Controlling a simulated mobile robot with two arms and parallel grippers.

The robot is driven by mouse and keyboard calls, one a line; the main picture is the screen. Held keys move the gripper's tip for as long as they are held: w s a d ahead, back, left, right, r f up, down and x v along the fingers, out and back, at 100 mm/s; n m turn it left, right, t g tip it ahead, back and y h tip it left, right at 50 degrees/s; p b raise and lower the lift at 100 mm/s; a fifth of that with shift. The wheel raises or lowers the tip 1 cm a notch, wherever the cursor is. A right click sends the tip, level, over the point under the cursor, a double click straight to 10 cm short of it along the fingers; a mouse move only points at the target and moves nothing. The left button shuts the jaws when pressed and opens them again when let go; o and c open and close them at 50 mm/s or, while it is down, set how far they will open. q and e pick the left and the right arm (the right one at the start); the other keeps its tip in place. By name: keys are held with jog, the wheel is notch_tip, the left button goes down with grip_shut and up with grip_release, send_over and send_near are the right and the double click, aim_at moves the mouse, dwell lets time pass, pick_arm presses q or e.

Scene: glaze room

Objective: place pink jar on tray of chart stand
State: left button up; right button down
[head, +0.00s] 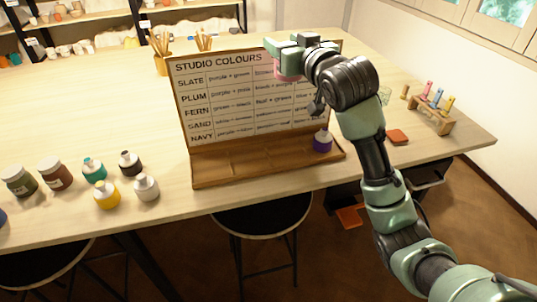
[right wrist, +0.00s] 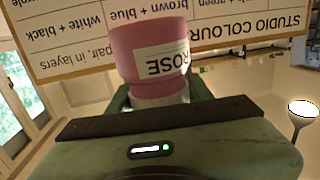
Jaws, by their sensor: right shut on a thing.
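The pink jar (right wrist: 148,50), labelled ROSE, is held between the fingers of my right gripper (right wrist: 158,95) in the right wrist view. In the head view the pink jar (head: 289,66) shows partly below my right gripper (head: 290,50), near the top edge of the chart stand. The chart stand (head: 187,130) has a STUDIO COLOURS board and a wooden tray (head: 235,165) at its foot. The jar is in the air, above the tray's height. My left gripper is not in view.
Several jars stand left of the stand, including a yellow one (head: 106,195) and a white one (head: 146,187). Brush holders (head: 161,66) stand behind. The tray's left and middle are bare.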

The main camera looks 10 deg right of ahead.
notch_tip(320, 180, up, 3)
jog(key=p, duration=0.1)
send_near(277, 107)
jog(key=w, duration=0.3)
jog(key=w+a, duration=0.1)
jog(key=w, duration=0.1)
jog(key=shift+w+f, duration=0.1)
jog(key=shift+w, duration=0.3)
jog(key=shift+f+p, duration=0.3)
jog(key=shift+f, duration=2.15)
jog(key=c, duration=0.6)
grip_release()
jog(key=shift+f, duration=0.15)
jog(key=shift+s, duration=0.1)
jog(key=s, duration=0.4)
jog(key=s+d+b, duration=0.1)
jog(key=s, duration=0.2)
jog(key=s+d, duration=0.1)
jog(key=s, duration=0.3)
jog(key=shift+s+r, duration=0.35)
jog(key=shift+r, duration=0.05)
